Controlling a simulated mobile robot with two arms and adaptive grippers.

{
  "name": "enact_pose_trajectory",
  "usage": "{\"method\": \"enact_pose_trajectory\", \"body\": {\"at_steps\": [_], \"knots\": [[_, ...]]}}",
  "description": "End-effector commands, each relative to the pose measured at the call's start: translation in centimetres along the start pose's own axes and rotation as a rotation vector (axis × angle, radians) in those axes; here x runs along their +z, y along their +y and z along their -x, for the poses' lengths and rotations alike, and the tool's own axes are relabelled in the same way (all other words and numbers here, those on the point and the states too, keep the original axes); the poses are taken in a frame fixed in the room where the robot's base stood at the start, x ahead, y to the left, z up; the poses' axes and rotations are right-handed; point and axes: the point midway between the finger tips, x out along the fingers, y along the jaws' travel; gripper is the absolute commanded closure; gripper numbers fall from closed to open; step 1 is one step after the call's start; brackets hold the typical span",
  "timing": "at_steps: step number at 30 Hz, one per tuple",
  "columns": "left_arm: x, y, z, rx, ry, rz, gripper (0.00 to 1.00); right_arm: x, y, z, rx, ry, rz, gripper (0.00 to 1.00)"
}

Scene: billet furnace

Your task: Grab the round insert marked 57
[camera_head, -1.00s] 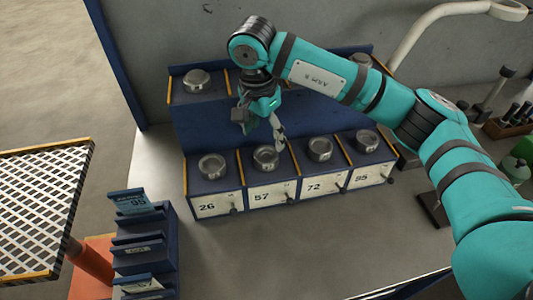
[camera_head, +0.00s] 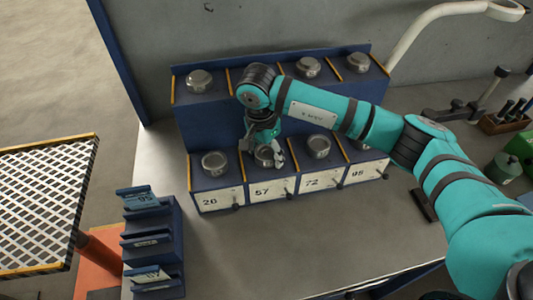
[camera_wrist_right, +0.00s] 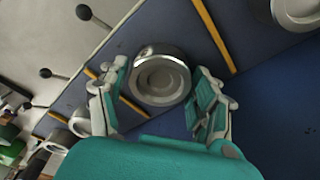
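The round insert marked 57 (camera_head: 265,157) is a grey metal ring-like piece on the blue rack's lower row, above the label 57 (camera_head: 262,191). My right gripper (camera_head: 264,156) is over it from above and partly hides it. In the right wrist view the insert (camera_wrist_right: 160,78) sits between the spread fingers of my right gripper (camera_wrist_right: 160,100), with gaps on both sides. My right gripper is open and holds nothing. My left gripper is not in view.
Inserts 26 (camera_head: 214,163) and 72 (camera_head: 318,146) flank it, with yellow dividers between. The rack's upper row (camera_head: 199,80) holds more inserts. A blue card holder (camera_head: 152,240) and a mesh tray (camera_head: 45,200) stand at left. The bench front is clear.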

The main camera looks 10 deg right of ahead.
Motion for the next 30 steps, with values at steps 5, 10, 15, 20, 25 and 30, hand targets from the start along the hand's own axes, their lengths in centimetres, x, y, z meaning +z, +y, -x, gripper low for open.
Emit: {"method": "enact_pose_trajectory", "body": {"at_steps": [5, 10, 15, 20, 25, 30], "knots": [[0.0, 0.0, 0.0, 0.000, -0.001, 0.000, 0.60, 0.0, 0.0, 0.0, 0.000, 0.000, 0.000, 0.60], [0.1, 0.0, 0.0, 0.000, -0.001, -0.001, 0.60, 0.0, 0.0, 0.1, 0.000, 0.000, 0.000, 0.83], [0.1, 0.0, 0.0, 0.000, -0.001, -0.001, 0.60, -0.1, -0.1, 0.2, -0.003, 0.001, -0.001, 1.00], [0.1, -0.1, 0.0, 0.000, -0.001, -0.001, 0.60, -0.1, -0.1, 0.2, -0.003, 0.001, -0.001, 1.00], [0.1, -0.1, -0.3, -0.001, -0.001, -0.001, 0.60, -0.1, -0.1, 0.5, -0.004, 0.002, -0.001, 1.00], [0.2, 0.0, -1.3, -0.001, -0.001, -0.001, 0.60, -0.3, -0.1, 1.7, -0.006, 0.003, -0.002, 1.00]]}}
